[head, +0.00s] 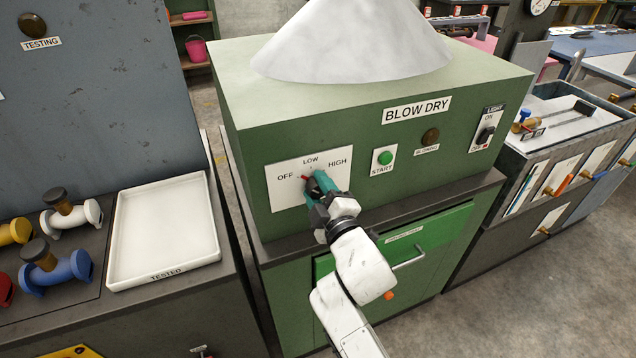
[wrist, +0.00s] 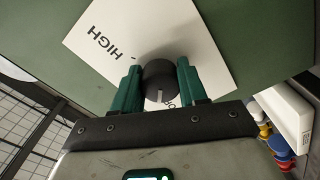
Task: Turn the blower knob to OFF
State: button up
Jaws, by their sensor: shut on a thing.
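The blower knob (wrist: 160,78) is a dark round knob on a white plate (head: 283,193) marked OFF, LOW and HIGH, on the front of the green BLOW DRY cabinet. My gripper (wrist: 161,82) has its two green fingers closed on the knob, one on each side.
On the same panel are a green START button (head: 386,158), a brown BLOWING lamp (head: 430,136) and a LIGHT switch (head: 485,135). A white TESTED tray (head: 165,268) and several valves stand on the left bench. A drawer handle (head: 409,260) juts out below.

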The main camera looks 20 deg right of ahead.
jog(key=shift+d+f+n+p, duration=0.15)
jog(key=shift+n+p, duration=0.4)
jog(key=shift+n, duration=0.65)
jog(key=o, duration=1)
jog(key=shift+o, duration=0.2)
jog(key=s+b, duration=0.1)
jog(key=s, duration=1)
jog(key=shift+w, duration=0.1)
